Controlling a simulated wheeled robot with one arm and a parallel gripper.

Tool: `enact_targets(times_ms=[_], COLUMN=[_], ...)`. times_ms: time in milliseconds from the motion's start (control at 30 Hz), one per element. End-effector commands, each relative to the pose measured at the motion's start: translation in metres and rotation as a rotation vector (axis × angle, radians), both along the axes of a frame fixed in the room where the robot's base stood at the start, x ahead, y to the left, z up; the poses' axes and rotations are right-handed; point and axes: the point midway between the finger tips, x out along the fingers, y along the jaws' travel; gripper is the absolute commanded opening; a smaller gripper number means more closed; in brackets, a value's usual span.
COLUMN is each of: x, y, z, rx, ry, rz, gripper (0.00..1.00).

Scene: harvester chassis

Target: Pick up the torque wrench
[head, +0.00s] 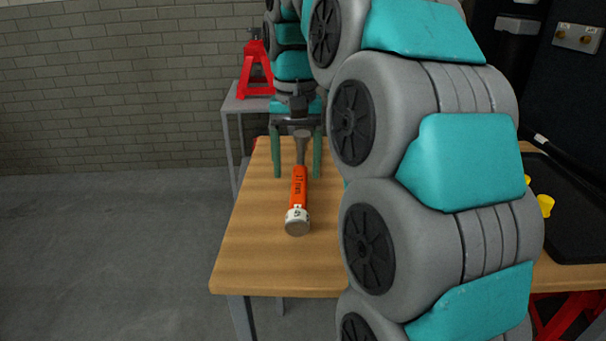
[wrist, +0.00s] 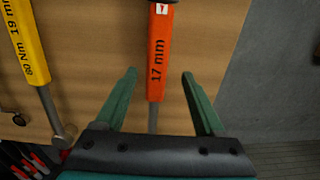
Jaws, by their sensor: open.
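An orange torque wrench (head: 299,188) marked 17 mm lies lengthwise on the wooden table in the head view, its pale round end towards me. It also shows in the wrist view (wrist: 159,60). A yellow torque wrench (wrist: 27,45), marked 80 Nm and 19 mm, lies to its left in the wrist view; my arm seems to hide it in the head view. My gripper (wrist: 160,74) is open and empty, its green fingers on either side of the orange wrench. It also shows at the wrench's far part in the head view (head: 298,172). I cannot tell its exact height.
The wooden table (head: 255,250) is clear left of the orange wrench. A red jack stand (head: 258,75) stands on a grey table behind. A black tray (head: 575,215) with small yellow parts lies at right. Red-handled tools (wrist: 25,165) show at the wrist view's lower left.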

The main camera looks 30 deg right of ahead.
Motion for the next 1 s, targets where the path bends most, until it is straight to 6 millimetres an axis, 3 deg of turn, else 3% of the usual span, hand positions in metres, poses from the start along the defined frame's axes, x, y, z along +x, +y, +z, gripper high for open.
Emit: enact_targets(times_ms=[233,500,1000], x=[0.007,0.008,0.008], y=[-0.001,-0.002,-0.002], z=[-0.038,-0.04,-0.04], rx=[0.0,0.0,0.0], ry=[0.002,0.0,0.001], rz=[-0.001,-0.002,-0.003], gripper=[0.71,0.71,0.15])
